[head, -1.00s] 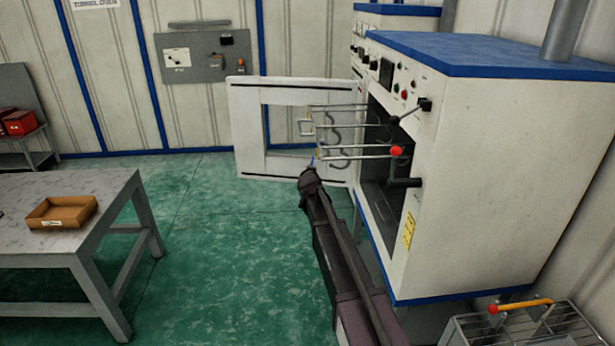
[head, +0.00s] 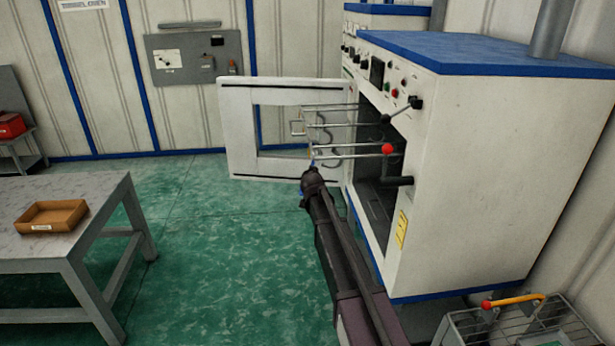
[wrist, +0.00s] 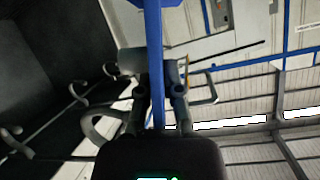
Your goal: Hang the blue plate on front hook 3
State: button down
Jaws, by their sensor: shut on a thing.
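In the wrist view the blue plate (wrist: 154,30) shows edge-on as a narrow strip between the fingers of my gripper (wrist: 158,95), which is shut on it. In the head view my gripper (head: 311,172) is at the front of the hook rack (head: 345,152), in the open oven doorway. Only a small bit of blue shows there; my arm hides the rest. Curved grey hooks (wrist: 92,122) hang from rods left of the plate in the wrist view. I cannot tell which is front hook 3, or whether the plate touches a hook.
The oven door (head: 240,165) stands open behind the rack. The oven body (head: 480,180) is close on the right, with a red-knobbed lever (head: 387,148) near my arm. A table (head: 95,200) with a brown tray (head: 40,228) stands left. A wire basket (head: 455,325) is lower right. Green floor between is clear.

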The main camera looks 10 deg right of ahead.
jog(key=d+f+b, duration=0.2)
jog(key=d, duration=0.5)
jog(key=shift+n, duration=0.3)
dwell(1.4)
jog(key=shift+d+h, duration=0.2)
jog(key=shift+h, duration=0.1)
jog(key=shift+s+d, duration=0.1)
jog(key=shift+d, duration=0.05)
dwell(0.6)
jog(key=shift+f+b, duration=0.4)
jog(key=shift+f, duration=0.1)
dwell(0.5)
dwell(0.5)
jog(key=c, duration=0.7)
grip_release()
